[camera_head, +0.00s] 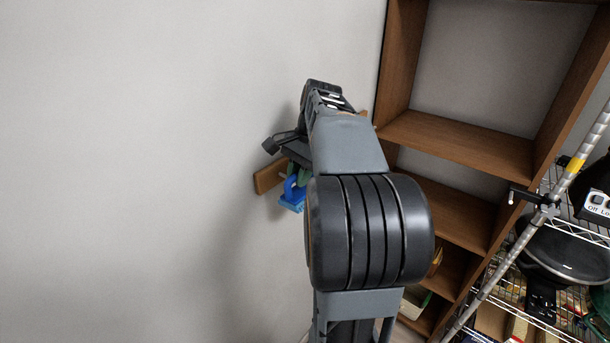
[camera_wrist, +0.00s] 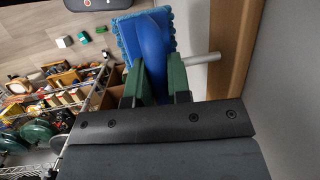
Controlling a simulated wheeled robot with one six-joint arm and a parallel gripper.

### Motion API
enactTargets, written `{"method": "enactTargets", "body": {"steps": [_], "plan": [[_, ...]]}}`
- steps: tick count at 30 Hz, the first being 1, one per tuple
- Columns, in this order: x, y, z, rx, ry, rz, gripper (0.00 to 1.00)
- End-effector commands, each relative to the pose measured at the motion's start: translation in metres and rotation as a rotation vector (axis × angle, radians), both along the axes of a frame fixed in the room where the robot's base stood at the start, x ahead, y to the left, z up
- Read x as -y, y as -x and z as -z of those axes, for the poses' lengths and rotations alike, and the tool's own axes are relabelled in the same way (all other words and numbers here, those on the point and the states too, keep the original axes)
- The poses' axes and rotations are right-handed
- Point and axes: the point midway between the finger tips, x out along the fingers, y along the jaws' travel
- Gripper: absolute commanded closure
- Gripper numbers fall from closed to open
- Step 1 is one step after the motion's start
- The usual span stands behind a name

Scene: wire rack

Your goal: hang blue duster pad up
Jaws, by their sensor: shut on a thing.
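The blue duster pad (camera_wrist: 150,36) has a smooth blue back and a fuzzy fringe. My gripper (camera_wrist: 156,84) is shut on it, with its green fingers either side of the blue middle. In the head view the pad (camera_head: 292,197) shows below my gripper, close to the wall, partly hidden by my arm. A light grey peg (camera_wrist: 203,58) sticks out from a wooden board (camera_wrist: 232,50) just right of the pad. The peg's other end is hidden behind the right finger. I cannot tell whether the pad touches the peg.
The board (camera_head: 268,178) is on the pale wall (camera_head: 150,120). A brown wooden shelf unit (camera_head: 455,143) stands right of my arm. A metal pole (camera_head: 520,240) and a loaded wire rack (camera_head: 560,300) are further right. The wall at left is clear.

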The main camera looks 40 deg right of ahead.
Motion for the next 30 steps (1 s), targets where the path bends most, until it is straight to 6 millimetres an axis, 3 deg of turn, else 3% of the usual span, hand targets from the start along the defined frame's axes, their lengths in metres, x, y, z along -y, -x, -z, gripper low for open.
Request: {"method": "enactTargets", "body": {"steps": [1,16,30], "plan": [[0.000,0.000,0.007,-0.005,-0.008,-0.001,1.00],[0.002,0.018,0.001,0.006,-0.006,0.001,1.00],[-0.002,0.002,-0.001,0.007,-0.007,0.000,1.00]]}}
